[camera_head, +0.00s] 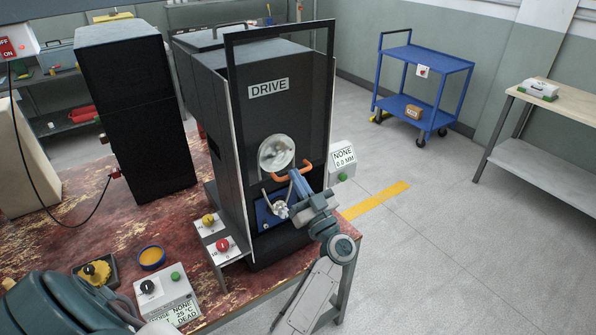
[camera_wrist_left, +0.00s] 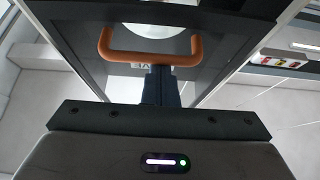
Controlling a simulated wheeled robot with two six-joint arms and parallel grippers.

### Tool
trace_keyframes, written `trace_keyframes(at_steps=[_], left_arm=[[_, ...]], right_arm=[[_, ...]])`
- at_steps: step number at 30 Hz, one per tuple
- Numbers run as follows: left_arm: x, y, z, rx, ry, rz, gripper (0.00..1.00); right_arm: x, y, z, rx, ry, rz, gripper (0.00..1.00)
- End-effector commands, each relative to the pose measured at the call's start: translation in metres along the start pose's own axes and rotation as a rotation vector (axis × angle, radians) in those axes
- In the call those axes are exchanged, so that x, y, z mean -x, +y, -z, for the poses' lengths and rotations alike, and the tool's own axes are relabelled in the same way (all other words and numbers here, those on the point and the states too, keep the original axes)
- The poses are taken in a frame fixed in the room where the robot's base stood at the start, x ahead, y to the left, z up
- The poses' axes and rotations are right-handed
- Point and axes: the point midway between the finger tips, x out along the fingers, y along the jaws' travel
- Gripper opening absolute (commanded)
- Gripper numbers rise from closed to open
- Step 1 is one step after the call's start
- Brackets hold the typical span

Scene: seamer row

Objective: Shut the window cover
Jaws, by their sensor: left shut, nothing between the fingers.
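The window cover is a dark-framed panel (camera_head: 329,95) on the front of the black machine marked DRIVE (camera_head: 268,88). Its frame rises above the machine's top, and its orange handle (camera_head: 294,174) is at the lower edge. Below the handle, an opening shows a blue part and metal fittings (camera_head: 280,209). My left gripper (camera_head: 298,184) is shut and empty at the handle. In the left wrist view, its fingers (camera_wrist_left: 159,77) point at the middle of the orange handle bar (camera_wrist_left: 150,58); I cannot tell whether they touch it. My right gripper is not in view.
A control box with a yellow and a red knob (camera_head: 215,234) stands at the machine's left front. Another black cabinet (camera_head: 135,110) stands to the left. A blue cart (camera_head: 437,65) is on open floor behind.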

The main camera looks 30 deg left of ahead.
Motion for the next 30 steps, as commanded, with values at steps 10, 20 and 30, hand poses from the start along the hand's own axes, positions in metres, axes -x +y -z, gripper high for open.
trace_keyframes(at_steps=[10, 20, 30], left_arm=[[0.067, 0.000, -0.117, -0.005, -0.003, -0.002, 0.00], [0.114, 0.000, -0.199, -0.004, -0.002, -0.002, 0.00], [0.134, 0.000, -0.235, -0.001, -0.002, -0.001, 0.00]], right_arm=[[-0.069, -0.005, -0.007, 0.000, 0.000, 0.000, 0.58], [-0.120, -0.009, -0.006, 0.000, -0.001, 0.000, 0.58], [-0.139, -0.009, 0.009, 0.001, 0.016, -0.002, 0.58]])
